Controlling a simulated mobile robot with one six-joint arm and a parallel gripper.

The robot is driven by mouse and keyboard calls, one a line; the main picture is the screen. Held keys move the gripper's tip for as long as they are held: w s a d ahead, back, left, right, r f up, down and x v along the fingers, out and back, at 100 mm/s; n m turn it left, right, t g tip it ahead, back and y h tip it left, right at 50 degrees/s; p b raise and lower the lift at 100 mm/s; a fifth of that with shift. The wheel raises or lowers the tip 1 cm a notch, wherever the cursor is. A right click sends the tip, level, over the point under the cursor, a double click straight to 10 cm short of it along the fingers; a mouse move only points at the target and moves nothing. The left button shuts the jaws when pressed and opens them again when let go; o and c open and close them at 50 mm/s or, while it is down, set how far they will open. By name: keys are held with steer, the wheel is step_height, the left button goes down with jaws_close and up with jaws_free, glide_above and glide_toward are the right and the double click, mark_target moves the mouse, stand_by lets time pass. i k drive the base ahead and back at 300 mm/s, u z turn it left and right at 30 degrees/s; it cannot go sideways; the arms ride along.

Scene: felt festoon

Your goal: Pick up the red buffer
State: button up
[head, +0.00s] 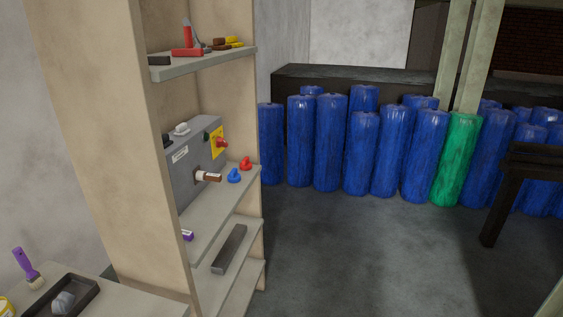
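Two red items could be the red buffer, and I cannot tell which. One is a small red rounded piece (245,163) standing on the middle shelf near its front right corner, beside a similar blue piece (234,175). The other is a long red block (187,52) lying on the top shelf, next to a grey upright item. Nothing is seen touching the small red piece except the shelf. My gripper is not in view.
The wooden shelf unit (104,120) holds a grey box with a red knob on a yellow plate (217,141). A brown-and-white cylinder (208,176) lies near it. Several blue rolls and a green roll (457,160) stand behind. A dark table (532,162) is at right. The middle floor is clear.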

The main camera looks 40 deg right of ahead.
mark_target(245, 164)
steer(key=z, duration=0.85)
steer(key=k, duration=1.05)
steer(key=i, duration=0.95)
